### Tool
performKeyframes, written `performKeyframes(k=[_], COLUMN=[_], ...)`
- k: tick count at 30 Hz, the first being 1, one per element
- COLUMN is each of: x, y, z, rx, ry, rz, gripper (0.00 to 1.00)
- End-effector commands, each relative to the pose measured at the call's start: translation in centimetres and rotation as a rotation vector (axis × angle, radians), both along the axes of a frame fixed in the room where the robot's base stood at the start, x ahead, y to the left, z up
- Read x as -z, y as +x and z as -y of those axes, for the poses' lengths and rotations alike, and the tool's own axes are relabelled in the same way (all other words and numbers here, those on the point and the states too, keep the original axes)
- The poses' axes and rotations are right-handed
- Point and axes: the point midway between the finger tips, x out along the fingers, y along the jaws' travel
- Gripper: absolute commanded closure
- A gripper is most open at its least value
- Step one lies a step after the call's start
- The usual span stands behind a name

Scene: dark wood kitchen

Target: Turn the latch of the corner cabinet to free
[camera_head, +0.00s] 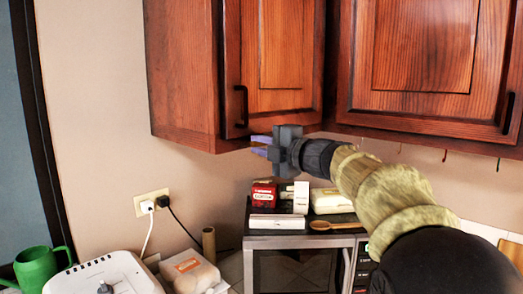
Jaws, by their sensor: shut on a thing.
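The corner cabinet (284,50) is the dark reddish wood wall cabinet at upper middle, with a black handle (241,106) low on its door. The door looks closed. My gripper (257,146) reaches in from the right, its two purple fingers pointing left just at the cabinet's lower edge, below the handle. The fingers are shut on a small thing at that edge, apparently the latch. The latch itself is too small and hidden to make out, so I cannot tell its turn.
A second wall cabinet (423,60) stands to the right, with hooks below. Under my gripper, boxes and a wooden spoon (335,226) lie on a microwave (300,268). A green mug (45,267) and a white appliance (103,275) are at lower left. The wall left of the cabinet is clear.

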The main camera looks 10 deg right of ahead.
Motion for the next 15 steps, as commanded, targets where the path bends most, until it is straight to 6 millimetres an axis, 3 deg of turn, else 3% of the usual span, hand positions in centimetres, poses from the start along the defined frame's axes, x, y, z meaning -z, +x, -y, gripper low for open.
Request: performKeyframes(k=[13, 14, 15], x=[0.23, 0.24, 0.24], y=[0.03, 0.03, 0.03], z=[0.01, 0.01, 0.01], rx=[0.0, 0.0, 0.0], ry=[-0.014, -0.014, -0.013], rz=[0.006, 0.005, 0.006], gripper=[1.0, 0.83, 0.75])
